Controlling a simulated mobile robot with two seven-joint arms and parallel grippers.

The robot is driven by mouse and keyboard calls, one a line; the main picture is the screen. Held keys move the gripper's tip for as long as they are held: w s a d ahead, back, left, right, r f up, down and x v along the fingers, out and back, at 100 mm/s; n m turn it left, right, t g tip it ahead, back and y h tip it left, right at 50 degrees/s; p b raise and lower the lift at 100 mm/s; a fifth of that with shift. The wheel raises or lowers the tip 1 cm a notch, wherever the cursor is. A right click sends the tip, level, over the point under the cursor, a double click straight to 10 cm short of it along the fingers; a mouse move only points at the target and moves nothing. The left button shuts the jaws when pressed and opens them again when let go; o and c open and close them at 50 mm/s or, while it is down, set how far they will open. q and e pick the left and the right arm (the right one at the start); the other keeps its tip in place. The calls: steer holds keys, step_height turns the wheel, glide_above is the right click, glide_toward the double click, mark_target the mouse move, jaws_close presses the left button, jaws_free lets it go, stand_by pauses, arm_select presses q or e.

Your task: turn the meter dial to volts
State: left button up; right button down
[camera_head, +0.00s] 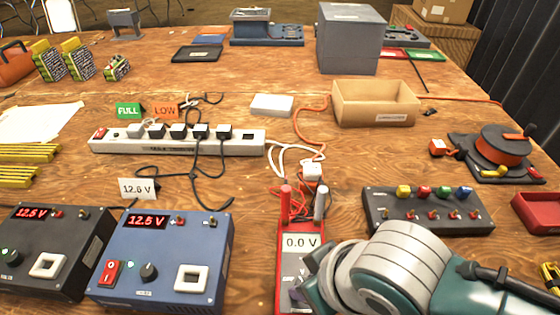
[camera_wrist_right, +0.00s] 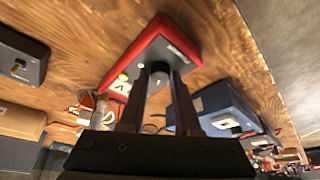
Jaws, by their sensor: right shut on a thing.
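The red meter (camera_head: 284,262) lies on the table at the lower middle of the head view, and its display (camera_head: 300,242) reads 0.0 V. The meter (camera_wrist_right: 192,38) also shows in the wrist view, beyond my fingers. The round dark dial (camera_wrist_right: 158,82) sits between the two fingers of my right gripper (camera_wrist_right: 159,72), which is shut on it. In the head view my right arm covers the lower part of the meter, so the dial is hidden there. Which mark the dial points to cannot be read. My left gripper is not in view.
A red probe (camera_head: 286,198) and a grey probe (camera_head: 320,204) stand at the meter's top end. A blue supply (camera_head: 170,250) stands left of the meter. A switch box (camera_head: 425,212) stands to its right. A power strip (camera_head: 178,141) and a cardboard box (camera_head: 374,104) lie behind.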

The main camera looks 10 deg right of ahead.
steer(key=m, duration=0.1)
steer(key=m+h+p, duration=0.1)
steer(key=shift+a+m, duration=0.25)
steer(key=shift+m, duration=0.05)
steer(key=shift+m+h, duration=0.6)
steer(key=shift+m, duration=0.9)
steer(key=c, duration=0.6)
jaws_free()
